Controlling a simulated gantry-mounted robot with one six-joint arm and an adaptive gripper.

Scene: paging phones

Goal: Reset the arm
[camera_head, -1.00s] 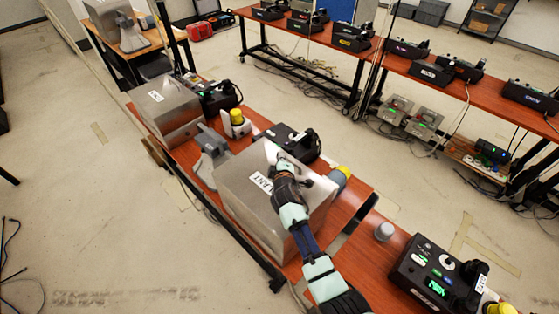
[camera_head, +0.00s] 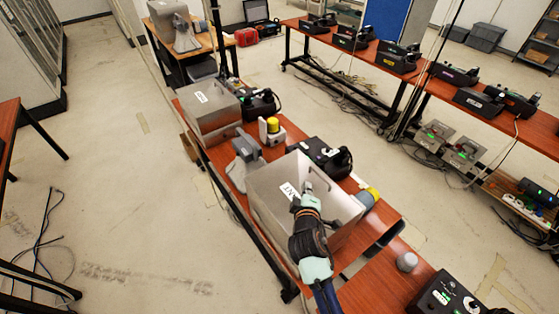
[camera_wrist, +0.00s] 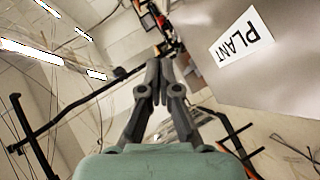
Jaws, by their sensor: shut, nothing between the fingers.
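My gripper (camera_head: 308,187) is in front of a grey metal box (camera_head: 262,212) with a white PLANT label (camera_head: 289,191), seen in the head view. My arm hides part of the box. In the wrist view the two dark fingers (camera_wrist: 160,68) are together with nothing between them. The box face and its label (camera_wrist: 240,38) show to the right of the fingers, apart from them in that picture. The actual gap to the box cannot be told.
The box stands on a narrow wooden table with black phone units (camera_head: 320,157), a grey handset stand (camera_head: 244,160) and a yellow-topped device (camera_head: 272,128). Another metal box (camera_head: 208,112) is farther back. Open floor (camera_head: 120,200) lies to the left.

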